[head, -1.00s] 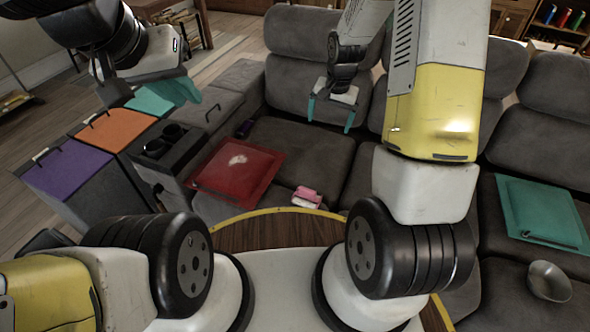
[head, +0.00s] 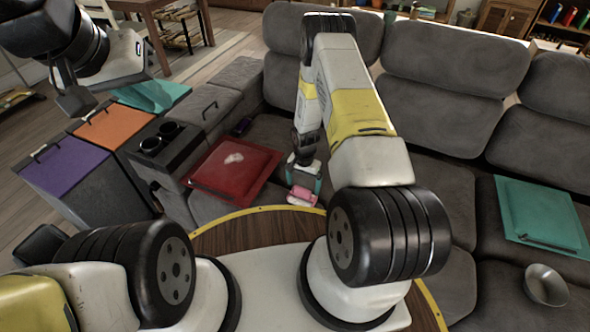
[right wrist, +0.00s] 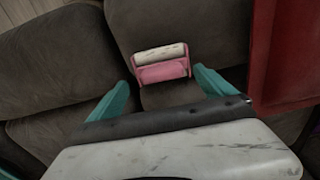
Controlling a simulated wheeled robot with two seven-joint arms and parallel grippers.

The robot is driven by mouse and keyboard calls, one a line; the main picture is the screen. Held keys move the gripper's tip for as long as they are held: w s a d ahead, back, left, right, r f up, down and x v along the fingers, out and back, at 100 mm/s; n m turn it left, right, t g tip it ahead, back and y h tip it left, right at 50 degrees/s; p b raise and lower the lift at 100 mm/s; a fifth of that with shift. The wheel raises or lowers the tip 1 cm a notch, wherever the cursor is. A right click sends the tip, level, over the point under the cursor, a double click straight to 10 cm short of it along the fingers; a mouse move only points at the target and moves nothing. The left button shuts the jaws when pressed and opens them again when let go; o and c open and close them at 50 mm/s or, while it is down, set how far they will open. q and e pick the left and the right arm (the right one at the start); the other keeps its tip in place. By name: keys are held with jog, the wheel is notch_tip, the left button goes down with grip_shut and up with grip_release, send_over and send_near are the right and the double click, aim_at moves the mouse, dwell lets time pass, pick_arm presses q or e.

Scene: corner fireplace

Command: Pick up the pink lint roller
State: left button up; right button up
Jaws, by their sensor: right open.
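In the right wrist view the lint roller (right wrist: 163,71) shows a pink frame and a pale roll. My right gripper (head: 304,181) is open, its teal fingers pointing down at the roller. In the right wrist view the gripper (right wrist: 163,86) has its fingers spread to either side, with the roller seen between and just beyond the tips. Contact cannot be told.
A red folder-like item (head: 235,172) lies on the seat left of the roller. A teal one (head: 542,215) and a grey bowl (head: 546,285) are at the right. Purple (head: 66,167) and orange (head: 113,126) lids and a cup holder (head: 160,142) stand left.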

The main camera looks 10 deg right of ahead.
aim_at(303, 189)
jog(key=f, duration=0.4)
jog(key=shift+w, duration=0.25)
jog(key=c, duration=2)
